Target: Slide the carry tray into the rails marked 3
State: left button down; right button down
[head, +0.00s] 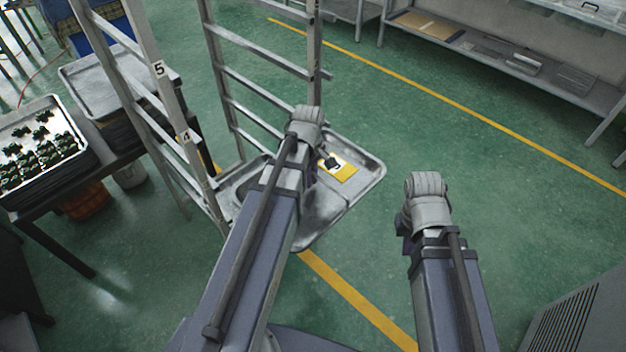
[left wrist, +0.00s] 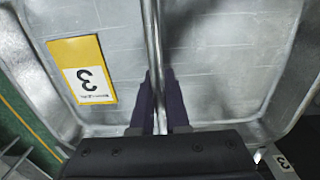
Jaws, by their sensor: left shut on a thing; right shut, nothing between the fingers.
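The carry tray (head: 367,184) is a shallow grey metal tray with a yellow card (head: 345,174). In the left wrist view the card (left wrist: 82,72) reads 3, upside down. My left gripper (left wrist: 157,78) is shut on the bar (left wrist: 152,40) across the tray; in the head view my arm covers part of the tray. The tray's left end lies at the opening of the metal rack (head: 227,87), between its posts; whether it sits on rails is hidden. A tag marked 3 (left wrist: 284,162) shows lower right in the wrist view. My right gripper (head: 403,224) is shut and empty, its fingers mostly hidden.
The rack post bears labels 5 (head: 159,69) and 4 (head: 185,136). A table at left holds a tray of dark parts (head: 88,161) and a stack of trays (head: 84,94). A shelf (head: 490,62) stands at the back right. Green floor right of the tray is clear.

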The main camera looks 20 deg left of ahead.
pick_arm(q)
jog(key=shift+w+a+f, duration=0.1)
jog(key=shift+w+a, duration=0.15)
jog(key=shift+a, duration=0.35)
jog(key=shift+w+a+f, duration=0.1)
jog(key=shift+w+a, duration=0.15)
jog(key=shift+a, duration=0.3)
jog(key=shift+w+a, duration=0.25)
jog(key=shift+a, duration=0.35)
jog(key=w+a, duration=0.4)
jog(key=a, duration=0.6)
jog(key=w+a, duration=0.4)
jog(key=a, duration=0.6)
jog(key=w+a, duration=0.4)
jog(key=a, duration=0.6)
jog(key=shift+w+b, duration=0.2)
jog(key=shift+b, duration=0.1)
dwell(1.9)
jog(key=shift+a+f, duration=0.1)
jog(key=c, duration=0.8)
grip_release()
jog(key=shift+c, duration=0.2)
